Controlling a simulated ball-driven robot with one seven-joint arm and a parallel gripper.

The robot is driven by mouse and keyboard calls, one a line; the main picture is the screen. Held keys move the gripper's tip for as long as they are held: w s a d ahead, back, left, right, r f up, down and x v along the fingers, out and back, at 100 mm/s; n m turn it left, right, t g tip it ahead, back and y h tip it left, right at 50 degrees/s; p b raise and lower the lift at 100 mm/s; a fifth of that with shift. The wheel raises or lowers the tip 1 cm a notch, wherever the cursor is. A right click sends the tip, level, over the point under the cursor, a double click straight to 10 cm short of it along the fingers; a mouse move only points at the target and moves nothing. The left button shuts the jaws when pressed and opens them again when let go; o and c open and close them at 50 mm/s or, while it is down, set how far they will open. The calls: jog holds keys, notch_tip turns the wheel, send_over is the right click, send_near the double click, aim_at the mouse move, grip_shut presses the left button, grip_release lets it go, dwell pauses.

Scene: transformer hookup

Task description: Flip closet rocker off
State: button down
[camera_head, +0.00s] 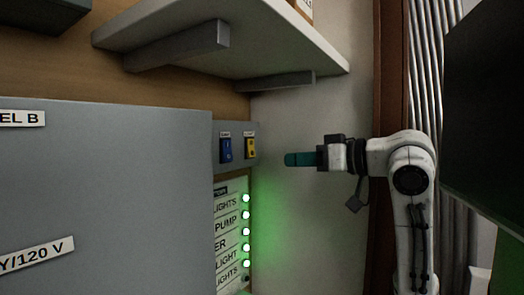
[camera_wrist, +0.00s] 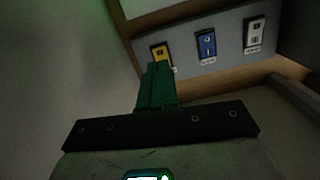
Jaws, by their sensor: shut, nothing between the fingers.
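A grey switch strip carries a blue rocker (camera_head: 226,149) and a yellow rocker (camera_head: 250,148) in the head view. The wrist view shows the yellow rocker (camera_wrist: 162,52), the blue rocker (camera_wrist: 206,44) and a white rocker (camera_wrist: 254,33). Small labels sit by the rockers, too small to read, so I cannot tell which is the closet one. My gripper (camera_head: 290,160) is shut and empty, its green fingers pointing left, apart from the strip and right of the yellow rocker. In the wrist view my gripper's fingertips (camera_wrist: 157,70) overlap the lower part of the yellow rocker.
A label panel (camera_head: 228,240) with several lit green lamps (camera_head: 246,231) is below the strip. A grey cabinet door (camera_head: 110,190) stands at left. A bracketed shelf (camera_head: 240,40) hangs above. A dark panel (camera_head: 485,110) is at right, behind my arm.

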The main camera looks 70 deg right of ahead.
aim_at(251, 154)
jog(key=shift+s+a+r+n, duration=0.1)
jog(key=shift+s+r+n, duration=0.2)
jog(key=shift+r, duration=0.3)
jog(key=shift+s+a+r+n, duration=0.1)
jog(key=shift+s+r+n, duration=0.05)
jog(key=shift+r+n, duration=0.35)
jog(key=p+x, duration=0.3)
jog(key=x, duration=0.7)
jog(key=shift+d+f, duration=0.1)
